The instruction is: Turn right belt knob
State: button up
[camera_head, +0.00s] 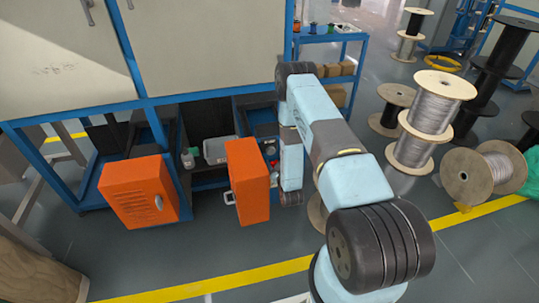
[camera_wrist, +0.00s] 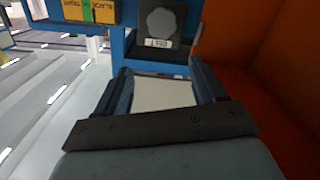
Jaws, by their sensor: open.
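A round grey knob-like part (camera_wrist: 163,20) sits on a dark plate in the wrist view, above a small white label (camera_wrist: 158,43). I cannot tell whether it is the right belt knob. My gripper (camera_wrist: 162,78) is open, with one dark finger on each side of the picture and nothing between them. The round part lies beyond the fingertips, apart from them. In the head view my arm reaches down to the machine beside an open orange door (camera_head: 247,180). The fingers and the knob cannot be made out there.
In the wrist view an orange panel (camera_wrist: 265,75) stands close on the right, and a blue frame bar (camera_wrist: 160,66) runs below the plate. The head view shows another orange door (camera_head: 138,191) at left and wire spools (camera_head: 436,105) at right.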

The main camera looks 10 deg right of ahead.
aim_at(271, 153)
jog(key=s+f, duration=0.4)
jog(key=shift+t, duration=0.3)
jog(key=w, duration=1.4)
jog(key=shift+r, duration=0.1)
jog(key=c, duration=1)
jog(key=shift+a, duration=0.45)
jog(key=shift+d, duration=0.3)
jog(key=shift+c, duration=0.3)
jog(key=shift+m, duration=2.9)
